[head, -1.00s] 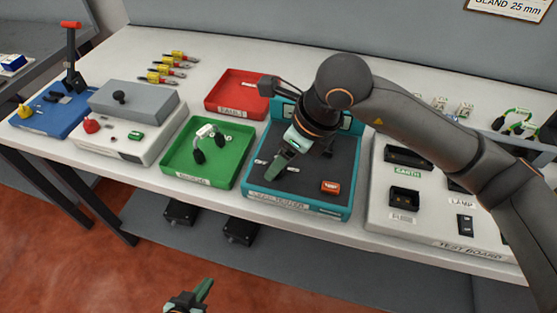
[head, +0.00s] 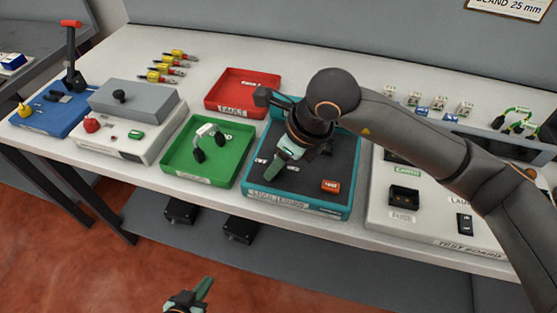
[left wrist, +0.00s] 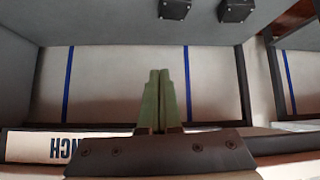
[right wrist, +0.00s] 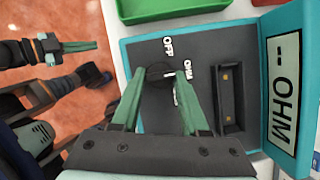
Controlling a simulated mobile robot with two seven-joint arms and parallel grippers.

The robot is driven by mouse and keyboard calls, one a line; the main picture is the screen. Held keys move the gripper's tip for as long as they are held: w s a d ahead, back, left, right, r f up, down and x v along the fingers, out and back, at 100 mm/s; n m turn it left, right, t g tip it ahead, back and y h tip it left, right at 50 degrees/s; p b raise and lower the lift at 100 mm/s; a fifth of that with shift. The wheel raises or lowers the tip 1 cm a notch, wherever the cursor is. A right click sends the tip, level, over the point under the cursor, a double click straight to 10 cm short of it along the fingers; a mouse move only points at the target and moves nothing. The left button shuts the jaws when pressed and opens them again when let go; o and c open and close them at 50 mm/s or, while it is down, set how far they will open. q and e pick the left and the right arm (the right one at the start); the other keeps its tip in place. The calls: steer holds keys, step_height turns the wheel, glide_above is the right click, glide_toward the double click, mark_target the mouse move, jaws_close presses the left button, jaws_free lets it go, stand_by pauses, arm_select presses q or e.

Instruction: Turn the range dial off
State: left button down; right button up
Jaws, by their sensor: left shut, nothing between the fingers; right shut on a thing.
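The teal meter (head: 298,207) with a dark face stands near the table's front edge. Its dark range dial (right wrist: 158,74) shows in the right wrist view beside the white OFF and OHM labels. My right gripper (right wrist: 160,72) points down at the face with its fingers on either side of the dial, shut on it. The fingers hide part of the dial, and I cannot tell its exact setting. The right gripper (head: 270,174) hides the dial in the head view. The meter's display (right wrist: 284,92) reads "-- OHM". My left gripper (head: 207,285) is shut and empty, low in front of the table.
A red button (head: 330,186) sits on the meter's face. The green tray (head: 208,180) with a lead stands to the left and the red tray (head: 235,113) behind. The test board (head: 430,220) is close on the right. Several yellow-handled tools lie at the back left.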

jaws_close()
arm_select(q)
steer(key=shift+f, duration=0.15)
